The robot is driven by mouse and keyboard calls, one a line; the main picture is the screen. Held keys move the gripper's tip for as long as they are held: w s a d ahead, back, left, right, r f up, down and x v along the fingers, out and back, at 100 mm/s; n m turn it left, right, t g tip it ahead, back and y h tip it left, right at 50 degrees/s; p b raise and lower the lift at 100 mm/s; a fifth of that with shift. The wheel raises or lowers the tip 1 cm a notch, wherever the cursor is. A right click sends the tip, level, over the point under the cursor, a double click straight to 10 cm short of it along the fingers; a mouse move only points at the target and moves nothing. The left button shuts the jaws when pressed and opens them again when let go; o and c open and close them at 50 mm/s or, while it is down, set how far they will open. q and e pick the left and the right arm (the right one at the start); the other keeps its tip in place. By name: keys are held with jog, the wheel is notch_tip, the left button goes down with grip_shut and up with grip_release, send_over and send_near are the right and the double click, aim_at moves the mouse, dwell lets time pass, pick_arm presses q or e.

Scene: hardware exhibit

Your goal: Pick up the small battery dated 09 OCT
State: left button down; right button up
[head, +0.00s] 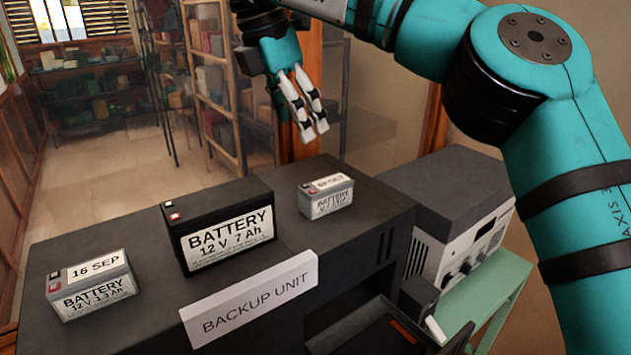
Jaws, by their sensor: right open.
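A small grey battery (328,200) stands on the right part of the dark backup unit. Its top date label is small and blurred; it seems to end in OCT, but I cannot read the day surely. Another small grey battery (92,290), at the left, is clearly dated 16 SEP. A larger black battery (218,228) marked 12 V 7 Ah stands between them. My right gripper (314,130) points down, open and empty, above and slightly left of the right small battery, apart from it. My left gripper is not in view.
The backup unit (130,336) bears a white sign (252,298) at its front edge and has an open tray (375,335) below. A grey device with knobs (455,245) stands on a green table (490,300) at right. Shelves (215,85) stand behind.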

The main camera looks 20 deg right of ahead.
jog(key=a, duration=0.1)
send_near(324, 184)
notch_tip(324, 184, down, 2)
jog(key=shift+s+d+f+h, duration=0.15)
jog(key=shift+s+d+h, duration=0.05)
jog(key=shift+h, duration=0.1)
jog(key=shift+w+d+f+p, duration=0.15)
jog(key=shift+w+f+p, duration=0.15)
jog(key=shift+f, duration=0.3)
jog(key=shift+w+d+f+p, duration=0.15)
jog(key=shift+w+f+p, duration=0.1)
jog(key=shift+f, duration=0.4)
jog(key=shift+p+x, duration=0.4)
jog(key=shift+x, duration=0.45)
jog(key=p+x, duration=0.3)
jog(key=x, duration=0.1)
jog(key=shift+d+f, duration=0.15)
jog(key=shift+d, duration=0.15)
jog(key=shift+f, duration=0.2)
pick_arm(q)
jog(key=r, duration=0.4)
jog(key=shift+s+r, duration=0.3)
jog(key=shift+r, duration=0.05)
pick_arm(e)
jog(key=shift+s, duration=0.1)
